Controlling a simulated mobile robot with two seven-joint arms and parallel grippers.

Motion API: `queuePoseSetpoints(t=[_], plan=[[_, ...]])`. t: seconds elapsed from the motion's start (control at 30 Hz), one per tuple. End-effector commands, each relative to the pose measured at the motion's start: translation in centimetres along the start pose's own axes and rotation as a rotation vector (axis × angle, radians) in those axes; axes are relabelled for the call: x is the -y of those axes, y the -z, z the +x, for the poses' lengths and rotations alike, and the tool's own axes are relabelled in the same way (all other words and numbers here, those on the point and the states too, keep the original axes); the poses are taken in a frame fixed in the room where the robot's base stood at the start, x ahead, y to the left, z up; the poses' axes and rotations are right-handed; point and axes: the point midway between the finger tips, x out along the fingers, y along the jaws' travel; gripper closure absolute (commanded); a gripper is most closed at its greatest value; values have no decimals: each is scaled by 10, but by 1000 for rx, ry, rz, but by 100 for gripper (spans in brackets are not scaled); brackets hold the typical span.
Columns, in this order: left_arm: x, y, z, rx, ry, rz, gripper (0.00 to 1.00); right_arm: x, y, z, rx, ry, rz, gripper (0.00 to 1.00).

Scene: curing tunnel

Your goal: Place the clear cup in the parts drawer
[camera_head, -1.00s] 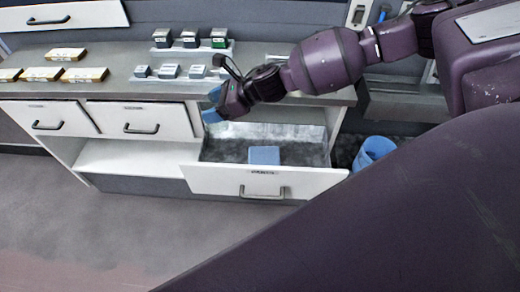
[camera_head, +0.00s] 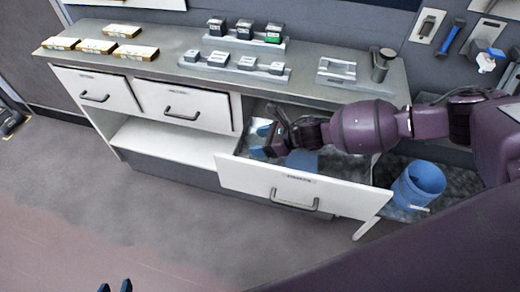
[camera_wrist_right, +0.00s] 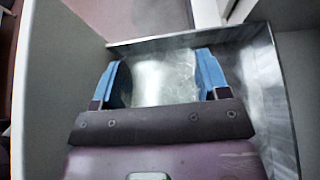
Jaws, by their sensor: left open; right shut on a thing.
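The parts drawer (camera_head: 255,178) is pulled open at the right end of the bench. My right gripper (camera_head: 262,140) is down inside the drawer's left part, its arm reaching in from the right. In the wrist view the right gripper (camera_wrist_right: 162,82) is shut on the clear cup (camera_wrist_right: 163,78), with a blue finger on each side of it. The drawer's metal wall (camera_wrist_right: 268,85) shows beside and beyond the cup. Whether the cup touches the drawer floor cannot be told. My left gripper (camera_head: 115,287) shows only its two separated fingertips at the bottom edge; it is open and empty.
A blue bin (camera_head: 420,184) stands right of the drawer. Several small items on trays (camera_head: 235,66) and several wooden-looking blocks (camera_head: 135,51) stand on the bench top. Floor in front is clear.

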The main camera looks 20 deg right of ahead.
Motion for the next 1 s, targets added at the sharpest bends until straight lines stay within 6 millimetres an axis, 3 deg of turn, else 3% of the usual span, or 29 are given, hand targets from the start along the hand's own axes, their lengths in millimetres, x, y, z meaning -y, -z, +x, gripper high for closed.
queuePoseSetpoints(t=[0.3, 0.8, 0.83, 0.97, 1.0], plan=[[-1, -12, 5, 20, -3, 4, 57, -1, 36, 19, -2, -1, 4, 54], [-2, -6, 7, 8, -5, 5, 57, -1, 41, 22, -1, -1, 1, 54], [-1, -6, 7, 7, -5, 5, 57, -1, 40, 21, -1, -1, 1, 27], [-1, -6, 7, 6, -5, 5, 57, -1, 39, 21, -1, -1, 1, 7], [-1, -6, 7, 6, -5, 5, 57, -1, 39, 21, -1, -1, 1, 6]])
